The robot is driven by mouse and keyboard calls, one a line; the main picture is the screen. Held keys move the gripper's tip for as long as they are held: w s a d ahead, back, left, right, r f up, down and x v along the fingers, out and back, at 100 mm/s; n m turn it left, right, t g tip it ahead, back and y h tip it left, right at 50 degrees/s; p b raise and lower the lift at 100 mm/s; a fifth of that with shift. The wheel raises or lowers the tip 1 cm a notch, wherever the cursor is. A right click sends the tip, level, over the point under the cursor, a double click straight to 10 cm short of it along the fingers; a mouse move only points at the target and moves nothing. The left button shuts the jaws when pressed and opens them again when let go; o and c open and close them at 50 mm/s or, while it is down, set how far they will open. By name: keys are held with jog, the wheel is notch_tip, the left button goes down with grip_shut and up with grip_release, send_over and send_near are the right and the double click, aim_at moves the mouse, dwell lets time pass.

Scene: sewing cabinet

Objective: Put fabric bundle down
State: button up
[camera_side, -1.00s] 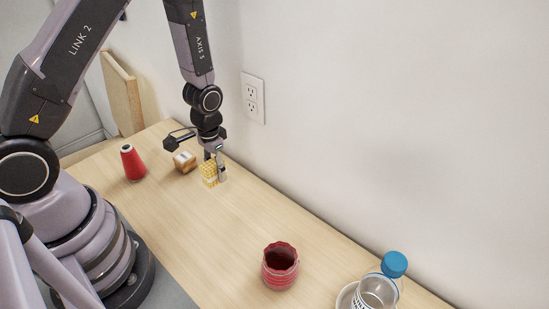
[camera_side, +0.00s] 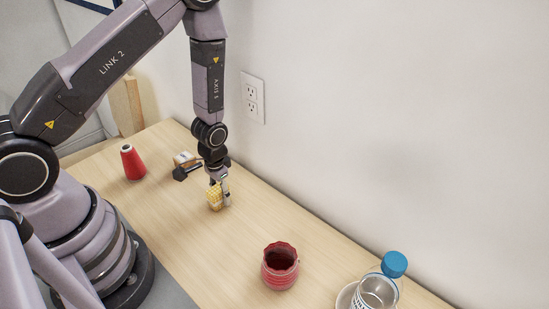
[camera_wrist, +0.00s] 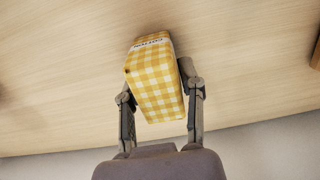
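The fabric bundle (camera_side: 214,197) is a small yellow-and-white checked block. It is at the middle of the table's far part in the side view. In the wrist view the bundle (camera_wrist: 155,85) sits between my two fingers, slightly tilted, with a pale printed band at its far end. My gripper (camera_side: 221,190) points down and is shut on the bundle; the wrist view shows the fingers (camera_wrist: 157,90) along both its sides. The bundle is at or very near the tabletop; I cannot tell whether it touches.
A red spool (camera_side: 133,163) stands left on the wooden table (camera_side: 240,228). A red ribbed cup (camera_side: 280,268) and a blue-capped bottle (camera_side: 375,292) stand at the front right. The wall (camera_side: 400,120) borders the table. The middle is clear.

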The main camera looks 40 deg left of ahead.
jog(key=o, duration=0.4)
jog(key=shift+c, duration=0.2)
notch_tip(320, 180, up, 17)
notch_tip(320, 180, up, 8)
jog(key=t, duration=0.2)
send_over(215, 188)
jog(key=s+r+t, duration=0.3)
jog(key=s+r, duration=1.2)
jog(key=shift+a+r+t, duration=0.25)
jog(key=shift+a+t, duration=0.05)
